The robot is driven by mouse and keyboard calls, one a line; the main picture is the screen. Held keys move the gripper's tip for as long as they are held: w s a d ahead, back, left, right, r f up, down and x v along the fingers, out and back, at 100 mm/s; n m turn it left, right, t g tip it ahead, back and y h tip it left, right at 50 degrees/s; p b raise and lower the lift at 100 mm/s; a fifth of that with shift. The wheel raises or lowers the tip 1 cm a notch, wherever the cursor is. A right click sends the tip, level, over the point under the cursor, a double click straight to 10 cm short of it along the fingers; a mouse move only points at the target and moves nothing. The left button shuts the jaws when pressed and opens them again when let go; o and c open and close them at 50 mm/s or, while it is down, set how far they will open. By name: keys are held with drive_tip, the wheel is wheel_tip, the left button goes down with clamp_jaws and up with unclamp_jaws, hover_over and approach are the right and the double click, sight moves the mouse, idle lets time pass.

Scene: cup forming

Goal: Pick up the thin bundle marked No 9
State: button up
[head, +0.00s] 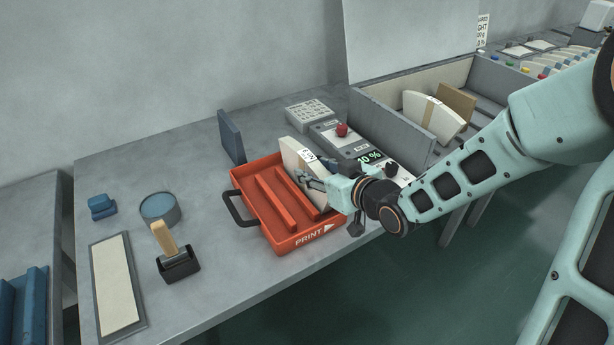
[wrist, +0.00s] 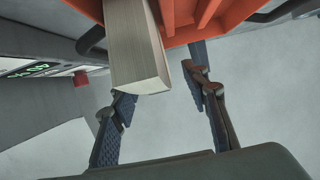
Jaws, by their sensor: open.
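A thin cream bundle (head: 296,160) with a small white label stands in the right side of the orange tray (head: 268,233); the label is too small to read. In the wrist view, the bundle's end (wrist: 138,55) shows at the top, between my open gripper's fingers (wrist: 160,92), nearer the left one. I cannot tell whether the left fingertip touches it. A thicker cream bundle (head: 426,119) with a tan band stands in the grey bin (head: 388,125).
A grey device (head: 340,140) with a red knob and a 10 % display stands behind the tray. A blue upright block (head: 231,137) stands behind it too. A roller (head: 172,250), a round blue tin (head: 160,208) and a pale pad (head: 117,287) lie left. The table's front edge is close.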

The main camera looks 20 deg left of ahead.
drive_tip(key=b+x, duration=0.1)
drive_tip(key=x, duration=0.4)
drive_tip(key=shift+w+d+f, duration=0.1)
drive_tip(key=shift+w, duration=0.15)
clamp_jaws()
